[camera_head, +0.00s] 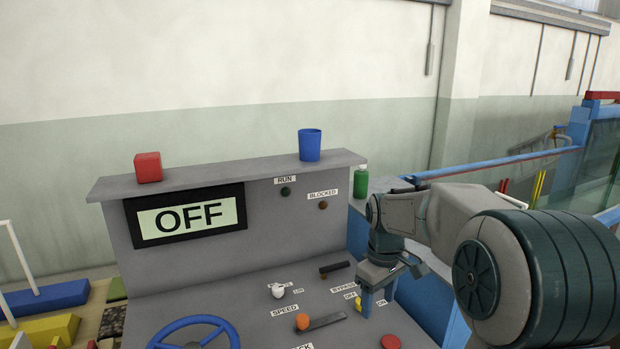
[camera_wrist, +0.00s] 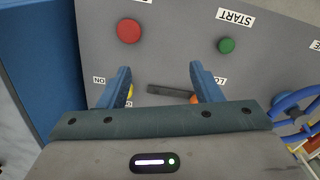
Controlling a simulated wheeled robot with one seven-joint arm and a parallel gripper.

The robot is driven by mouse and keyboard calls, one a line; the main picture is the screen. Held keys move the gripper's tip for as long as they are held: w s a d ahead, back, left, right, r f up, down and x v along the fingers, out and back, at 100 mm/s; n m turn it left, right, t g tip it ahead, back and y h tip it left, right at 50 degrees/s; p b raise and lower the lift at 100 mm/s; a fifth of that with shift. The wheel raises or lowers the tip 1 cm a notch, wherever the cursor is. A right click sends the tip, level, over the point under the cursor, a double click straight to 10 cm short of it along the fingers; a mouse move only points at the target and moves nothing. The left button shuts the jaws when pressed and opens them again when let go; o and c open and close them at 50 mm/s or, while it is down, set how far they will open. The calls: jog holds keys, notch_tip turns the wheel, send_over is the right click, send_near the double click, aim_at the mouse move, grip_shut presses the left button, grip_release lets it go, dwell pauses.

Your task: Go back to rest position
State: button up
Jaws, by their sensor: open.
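My gripper (camera_head: 377,290) is over the right side of the grey control console (camera_head: 250,310), near the BYPASS label. Its two blue fingers are spread and empty, and they also show in the wrist view (camera_wrist: 160,72). I cannot tell whether a finger touches the panel. A small yellow part (camera_head: 358,303) is close beside the fingers, partly hidden by them in the wrist view. The orange slider knob (camera_head: 302,321) and its dark slot (camera_head: 327,321) are left of the gripper. The display (camera_head: 187,217) reads OFF.
A red cube (camera_head: 148,167) and blue cup (camera_head: 310,145) stand on the console's top ledge. A green bottle (camera_head: 360,182) is behind my arm. A blue wheel (camera_head: 195,329), white knob (camera_head: 278,291) and red button (camera_head: 390,342) are on the panel. Blue rails stand right.

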jog(key=s+m+t, duration=0.3)
jog(key=s+m, duration=0.4)
jog(key=s, duration=1.5)
jog(key=shift+s+r+m, duration=0.2)
jog(key=shift+s+m, duration=0.2)
